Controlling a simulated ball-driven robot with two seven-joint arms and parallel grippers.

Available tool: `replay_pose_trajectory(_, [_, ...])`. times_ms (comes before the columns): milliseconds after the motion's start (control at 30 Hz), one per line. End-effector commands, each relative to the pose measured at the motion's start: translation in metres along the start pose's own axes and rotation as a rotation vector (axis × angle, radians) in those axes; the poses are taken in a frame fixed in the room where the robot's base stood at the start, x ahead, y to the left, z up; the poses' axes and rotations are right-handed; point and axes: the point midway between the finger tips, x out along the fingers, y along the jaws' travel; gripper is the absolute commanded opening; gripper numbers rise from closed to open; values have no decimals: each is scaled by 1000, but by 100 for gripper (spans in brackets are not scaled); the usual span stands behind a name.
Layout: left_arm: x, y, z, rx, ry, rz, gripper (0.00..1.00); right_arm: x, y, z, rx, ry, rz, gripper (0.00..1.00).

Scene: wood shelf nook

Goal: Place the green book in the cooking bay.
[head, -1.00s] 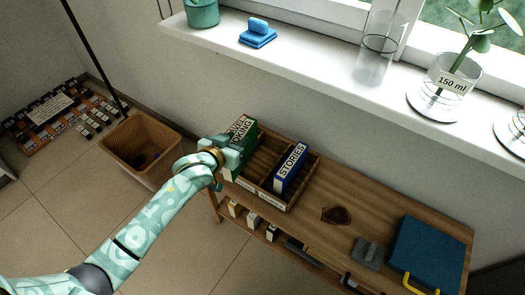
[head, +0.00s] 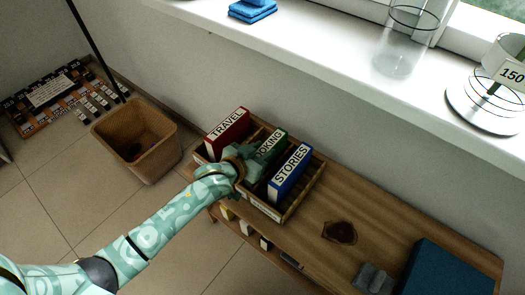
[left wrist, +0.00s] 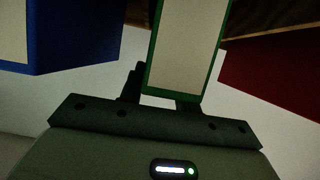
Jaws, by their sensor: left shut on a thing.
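The green book (head: 272,147), with a pale spine marked "...OKING", is upright at the middle bay of the wooden divided rack (head: 290,213), between the red and blue books. My left gripper (head: 246,163) is shut on its near side and hides its lower part. In the left wrist view the green book (left wrist: 185,50) stands between the jaws, with its pale spine facing the camera. I cannot tell whether its bottom touches the rack floor. The cooking bay's own label is hidden behind my arm. My right gripper is not in view.
A red "TRAVEL" book (head: 226,133) stands in the left bay and a blue "STORIES" book (head: 289,175) in the right bay. The wooden bench (head: 385,222) holds a dark brown item (head: 340,232) and a blue box (head: 447,272).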

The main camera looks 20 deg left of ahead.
Motion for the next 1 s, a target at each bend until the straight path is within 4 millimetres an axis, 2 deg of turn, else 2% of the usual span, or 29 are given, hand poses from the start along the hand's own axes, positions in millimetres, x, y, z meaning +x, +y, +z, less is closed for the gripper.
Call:
replay_pose_trajectory(267, [0,0,1,0,0,0,0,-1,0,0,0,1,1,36])
replay_pose_trajectory(300, [0,0,2,0,-2,-1,38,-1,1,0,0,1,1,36])
replay_pose_trajectory(367, [0,0,1,0,-2,-1,54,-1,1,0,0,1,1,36])
replay_pose_trajectory(700, [-2,0,-3,2,-1,-1,54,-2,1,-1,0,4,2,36])
replay_pose_trajectory(800, [-17,0,-6,2,0,-1,54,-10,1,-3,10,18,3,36])
replay_pose_trajectory(867, [-30,0,-7,3,1,-2,54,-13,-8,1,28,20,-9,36])
replay_pose_trajectory(1000, [-65,0,-10,4,3,-2,54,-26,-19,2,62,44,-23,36])
